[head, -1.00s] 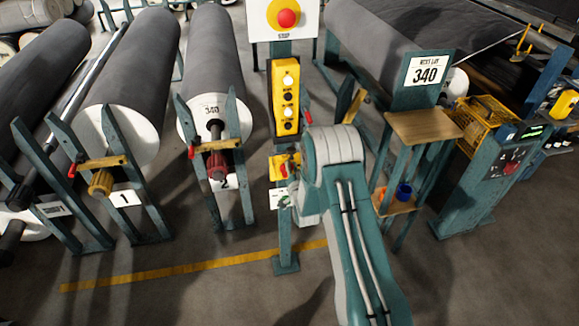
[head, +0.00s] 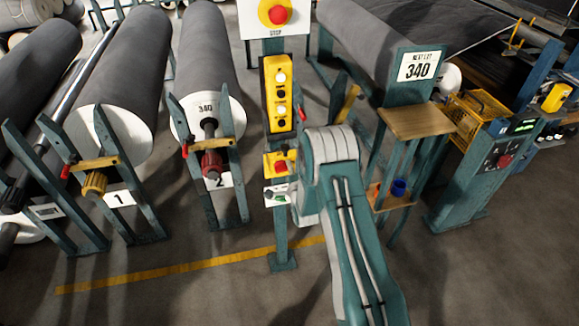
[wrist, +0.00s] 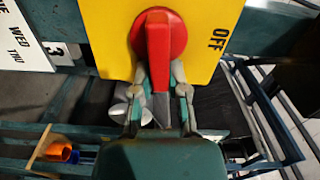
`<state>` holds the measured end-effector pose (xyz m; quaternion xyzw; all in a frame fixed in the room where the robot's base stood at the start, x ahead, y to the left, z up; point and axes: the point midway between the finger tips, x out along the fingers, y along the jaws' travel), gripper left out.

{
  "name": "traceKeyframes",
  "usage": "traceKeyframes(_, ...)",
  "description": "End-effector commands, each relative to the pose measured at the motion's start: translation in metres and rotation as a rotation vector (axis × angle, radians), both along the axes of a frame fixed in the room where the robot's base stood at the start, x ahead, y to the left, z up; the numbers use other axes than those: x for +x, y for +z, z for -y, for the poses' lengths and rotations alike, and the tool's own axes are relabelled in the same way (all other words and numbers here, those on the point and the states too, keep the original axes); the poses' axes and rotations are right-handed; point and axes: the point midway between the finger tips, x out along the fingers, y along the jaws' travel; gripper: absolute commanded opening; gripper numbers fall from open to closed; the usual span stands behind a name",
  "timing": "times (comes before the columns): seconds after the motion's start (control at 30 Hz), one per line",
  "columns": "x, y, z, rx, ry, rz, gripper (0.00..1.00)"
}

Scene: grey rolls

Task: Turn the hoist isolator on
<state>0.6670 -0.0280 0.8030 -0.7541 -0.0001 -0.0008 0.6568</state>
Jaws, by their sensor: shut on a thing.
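The hoist isolator is a yellow plate (head: 270,160) with a red rotary handle (head: 281,167), low on a teal post in the head view. In the wrist view the yellow plate (wrist: 105,35) fills the top, and the red handle (wrist: 158,35) stands with its long side running up and down the picture. The word OFF is printed to the handle's right; no other position word shows. My gripper (wrist: 160,78) is shut on the handle's lower end, one finger each side. My arm hides part of the post's right side in the head view.
Above the isolator hang a yellow button box (head: 268,110) and a red stop button (head: 277,15). Grey rolls (head: 205,55) on stands fill the left. A wooden-topped stand (head: 415,121) and a control pedestal (head: 475,180) are on the right. Floor in front is open.

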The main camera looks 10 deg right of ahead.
Motion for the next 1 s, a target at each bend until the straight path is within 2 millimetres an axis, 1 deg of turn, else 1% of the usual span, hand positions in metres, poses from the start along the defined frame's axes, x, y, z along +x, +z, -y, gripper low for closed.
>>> traceKeyframes(0.03,-0.0036,-0.0085,-0.0027,0.025,0.006,-0.02,0.0)
traceKeyframes(0.33,-0.0038,-0.0115,-0.0029,0.133,0.005,-0.021,0.0)
traceKeyframes(0.87,-0.0038,-0.012,-0.0031,0.154,0.006,-0.021,0.0)
traceKeyframes(0.9,-0.0038,-0.0122,-0.0032,0.154,0.006,-0.021,0.33)
traceKeyframes(0.93,-0.0037,-0.0121,-0.0032,0.154,0.006,-0.021,0.46)
traceKeyframes(0.97,-0.0036,-0.0117,-0.0031,0.154,0.007,-0.02,0.54)
traceKeyframes(1.0,-0.0033,-0.0111,-0.0031,0.154,0.006,-0.018,0.54)
